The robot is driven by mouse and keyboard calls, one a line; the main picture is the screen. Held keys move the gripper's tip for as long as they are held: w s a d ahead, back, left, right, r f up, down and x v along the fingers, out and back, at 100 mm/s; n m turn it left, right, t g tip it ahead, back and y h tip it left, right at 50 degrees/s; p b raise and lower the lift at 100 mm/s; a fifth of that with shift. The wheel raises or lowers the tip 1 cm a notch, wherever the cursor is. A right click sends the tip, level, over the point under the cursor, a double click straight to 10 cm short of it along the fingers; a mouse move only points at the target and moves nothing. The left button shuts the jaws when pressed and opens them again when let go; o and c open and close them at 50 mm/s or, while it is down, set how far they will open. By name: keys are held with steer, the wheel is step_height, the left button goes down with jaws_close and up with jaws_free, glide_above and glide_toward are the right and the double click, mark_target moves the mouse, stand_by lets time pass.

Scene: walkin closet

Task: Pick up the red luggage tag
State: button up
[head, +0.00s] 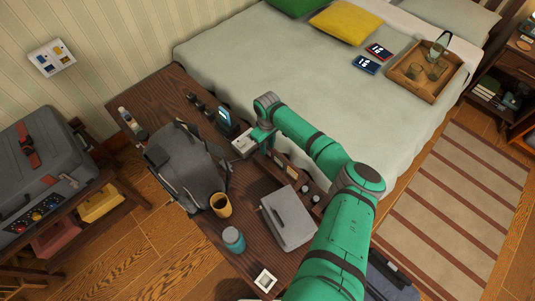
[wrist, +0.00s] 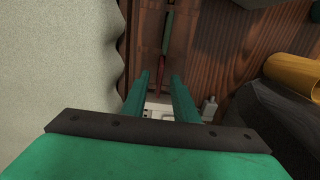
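A narrow red item (wrist: 161,66), seen nearly edge-on, stands in a slotted wooden organizer (wrist: 146,22) in the wrist view. It looks like the red luggage tag, but its full shape does not show. My gripper (wrist: 160,75) points down at it, its two teal fingers apart on either side of the red item's line. I cannot tell how far below the fingertips it lies. In the head view my gripper (head: 262,138) is over the dark wooden bench by the bed, and the organizer (head: 292,174) runs along the bench edge; the red item is not clear there.
A green item (wrist: 168,32) stands in line with the red one. The bed (head: 240,55) borders the bench.

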steer(key=shift+f, duration=1.35)
steer(key=shift+c, duration=0.7)
jaws_close()
steer(key=shift+r, duration=0.1)
